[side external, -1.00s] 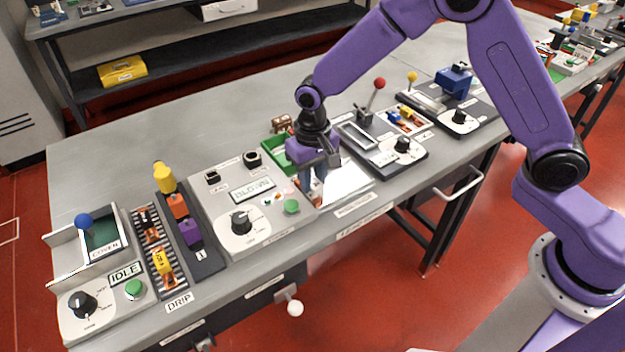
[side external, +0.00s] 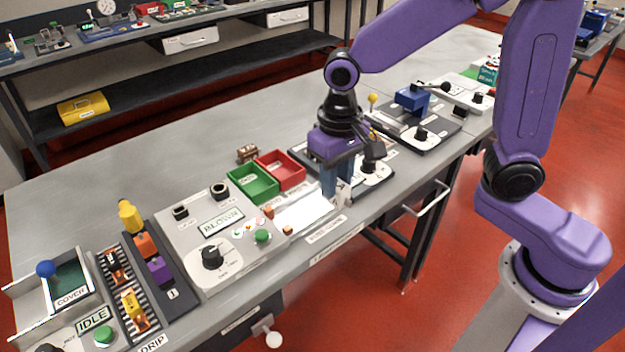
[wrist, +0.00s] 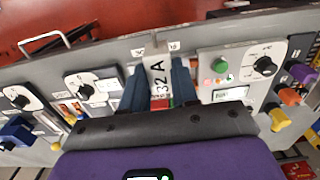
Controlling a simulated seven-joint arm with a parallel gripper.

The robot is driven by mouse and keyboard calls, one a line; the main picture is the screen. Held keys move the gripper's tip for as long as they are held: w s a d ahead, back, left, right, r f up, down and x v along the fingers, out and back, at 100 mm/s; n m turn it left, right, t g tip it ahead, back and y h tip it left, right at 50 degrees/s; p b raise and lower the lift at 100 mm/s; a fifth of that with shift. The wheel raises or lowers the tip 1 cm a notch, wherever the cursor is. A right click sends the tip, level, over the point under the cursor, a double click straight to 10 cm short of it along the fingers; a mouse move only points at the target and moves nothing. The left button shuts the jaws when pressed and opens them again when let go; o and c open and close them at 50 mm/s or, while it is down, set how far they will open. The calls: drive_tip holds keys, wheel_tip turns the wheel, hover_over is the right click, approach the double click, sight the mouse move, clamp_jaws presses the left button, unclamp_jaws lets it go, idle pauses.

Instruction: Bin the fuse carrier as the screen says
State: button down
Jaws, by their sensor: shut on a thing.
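My gripper (side external: 338,195) is shut on a pale fuse carrier (wrist: 158,75) marked "32 A", which stands between the two blue fingers in the wrist view. In the side view the carrier is mostly hidden by the fingers. The gripper is at the right end of a white plate; whether the carrier touches anything there I cannot tell. The screen (side external: 222,222) on the grey panel reads "BLOWN". A green bin (side external: 252,196) and a red bin (side external: 299,182) stand side by side behind the white plate, left of the gripper. Both look empty.
The white plate (side external: 303,212) lies in front of the bins. The grey panel (side external: 190,250) with knob and green button is to the left. A device with a dial (side external: 375,172) stands close to the gripper's right. The bench behind the bins is mostly clear.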

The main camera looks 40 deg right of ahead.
drive_tip(key=shift+s+d+r, duration=0.2)
drive_tip(key=shift+s+r, duration=0.05)
drive_tip(key=shift+s, duration=0.2)
drive_tip(key=shift+s+d+r, duration=0.2)
drive_tip(key=shift+s+r, duration=0.05)
drive_tip(key=shift+s, duration=0.15)
drive_tip(key=w+d+f, duration=0.2)
drive_tip(key=w, duration=1.1)
drive_tip(key=w+d+f, duration=0.2)
drive_tip(key=w, duration=1.1)
drive_tip(key=shift+w, duration=0.35)
drive_tip(key=shift+f, duration=4.3)
drive_tip(key=shift+f, duration=0.15)
drive_tip(key=c, duration=0.8)
unclamp_jaws()
